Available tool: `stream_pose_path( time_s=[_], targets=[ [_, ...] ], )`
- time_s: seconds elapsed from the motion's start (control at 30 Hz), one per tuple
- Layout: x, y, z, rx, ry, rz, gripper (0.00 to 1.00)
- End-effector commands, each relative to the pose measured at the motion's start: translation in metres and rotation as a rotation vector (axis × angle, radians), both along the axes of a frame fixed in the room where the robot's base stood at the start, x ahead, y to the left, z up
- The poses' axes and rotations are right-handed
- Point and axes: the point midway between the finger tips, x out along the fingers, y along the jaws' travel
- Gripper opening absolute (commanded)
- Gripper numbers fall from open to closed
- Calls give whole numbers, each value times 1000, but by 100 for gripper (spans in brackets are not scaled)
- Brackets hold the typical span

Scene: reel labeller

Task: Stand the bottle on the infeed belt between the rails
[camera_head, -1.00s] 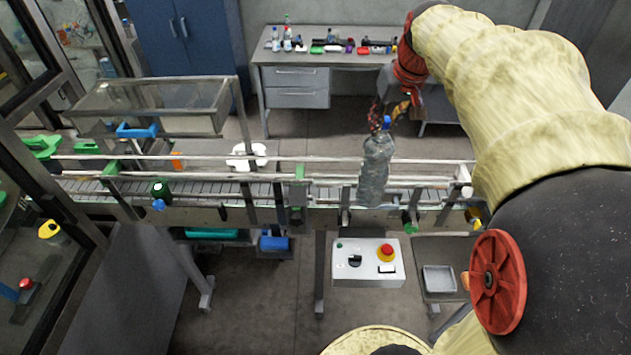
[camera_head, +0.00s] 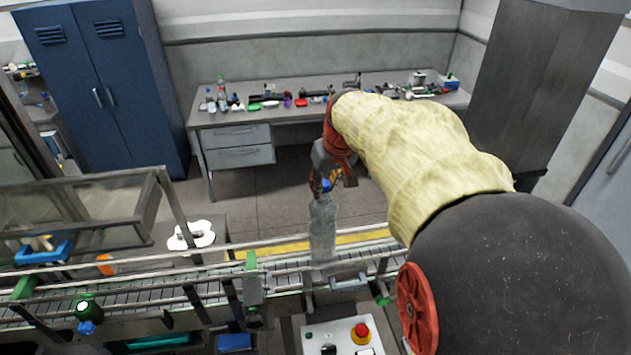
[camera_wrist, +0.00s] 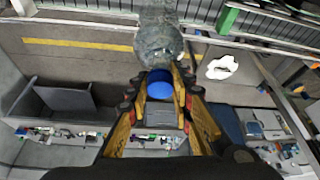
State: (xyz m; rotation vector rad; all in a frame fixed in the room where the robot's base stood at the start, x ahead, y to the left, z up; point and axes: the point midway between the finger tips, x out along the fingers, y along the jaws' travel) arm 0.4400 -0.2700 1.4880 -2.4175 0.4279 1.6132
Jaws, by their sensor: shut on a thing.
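A clear, greyish bottle with a blue cap (camera_head: 322,230) hangs upright below my gripper (camera_head: 326,184) in the head view. My gripper is shut on the bottle's neck, just around the cap. In the wrist view the blue cap (camera_wrist: 160,85) shows between the two yellow and black fingers, with the bottle body (camera_wrist: 158,40) beyond. The infeed belt (camera_head: 290,272) is a grey slatted conveyor with rails (camera_head: 215,247) along both sides. The bottle's lower end overlaps the belt and rails in the head view; I cannot tell whether it touches the belt.
A control box with a red button (camera_head: 361,330) stands in front of the belt. A green-topped post (camera_head: 252,270) stands left of the bottle. A workbench (camera_head: 235,125) with small items is behind, and a blue cabinet (camera_head: 100,90) is at the back left.

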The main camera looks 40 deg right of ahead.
Motion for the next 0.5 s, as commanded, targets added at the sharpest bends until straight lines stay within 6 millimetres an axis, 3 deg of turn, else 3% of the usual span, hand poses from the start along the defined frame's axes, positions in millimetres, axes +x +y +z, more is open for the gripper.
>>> stream_pose_path(
  time_s=[0.23, 0.5],
  targets=[
    [1, 0, -47, 0, -2, -1, 0],
    [2, -1, -71, -3, -5, 0, 0]
  ],
)
